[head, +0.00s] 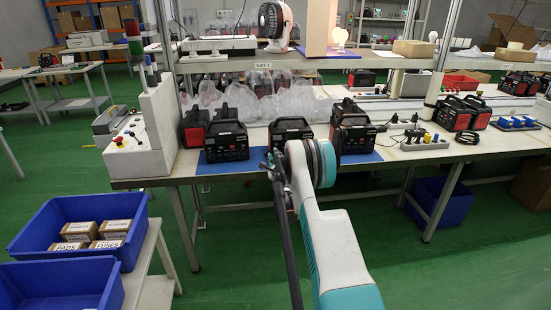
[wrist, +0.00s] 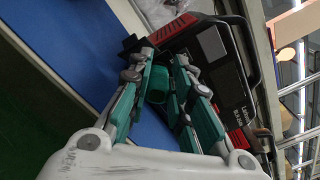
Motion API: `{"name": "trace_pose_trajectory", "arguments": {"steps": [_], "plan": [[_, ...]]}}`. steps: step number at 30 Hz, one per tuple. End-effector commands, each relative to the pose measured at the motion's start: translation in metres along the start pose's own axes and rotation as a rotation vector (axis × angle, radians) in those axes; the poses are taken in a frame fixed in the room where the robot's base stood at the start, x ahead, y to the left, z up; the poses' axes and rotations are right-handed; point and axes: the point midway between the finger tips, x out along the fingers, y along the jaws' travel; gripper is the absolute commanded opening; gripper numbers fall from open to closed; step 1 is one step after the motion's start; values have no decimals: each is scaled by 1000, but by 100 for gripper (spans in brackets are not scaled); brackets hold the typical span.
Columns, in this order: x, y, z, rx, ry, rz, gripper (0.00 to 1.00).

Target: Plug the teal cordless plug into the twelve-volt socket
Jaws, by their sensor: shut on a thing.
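The teal plug (wrist: 157,85) shows in the wrist view as a short cylinder between the fingers of my gripper (wrist: 165,57), which is shut on it. A black and red power station (wrist: 212,55) is just beyond and to the right of the fingertips; I cannot tell whether anything touches it. In the head view three such stations stand on the blue mat: left (head: 226,140), middle (head: 290,131) and right (head: 352,128). My arm ends in front of the middle and right ones and hides part of them. I cannot make out the twelve-volt socket.
The blue mat (head: 262,154) lies on a white bench with a shelf above it. A white control box (head: 140,150) stands at the left end. A power strip with plugs (head: 416,143) lies to the right. Blue bins (head: 65,285) are at lower left.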

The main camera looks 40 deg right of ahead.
Motion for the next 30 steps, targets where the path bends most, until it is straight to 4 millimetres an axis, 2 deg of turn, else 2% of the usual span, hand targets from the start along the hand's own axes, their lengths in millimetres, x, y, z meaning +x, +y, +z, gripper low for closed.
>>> {"name": "trace_pose_trajectory", "arguments": {"steps": [17, 18, 20, 21, 30], "plan": [[4, 0, 0, 0, 0, 0, 0], [4, 0, 0, 0, 0, 0, 26], [4, 0, 0, 0, 0, 0, 40], [4, 0, 0, 0, 0, 0, 43], [4, 0, 0, 0, 0, 0, 43]]}}
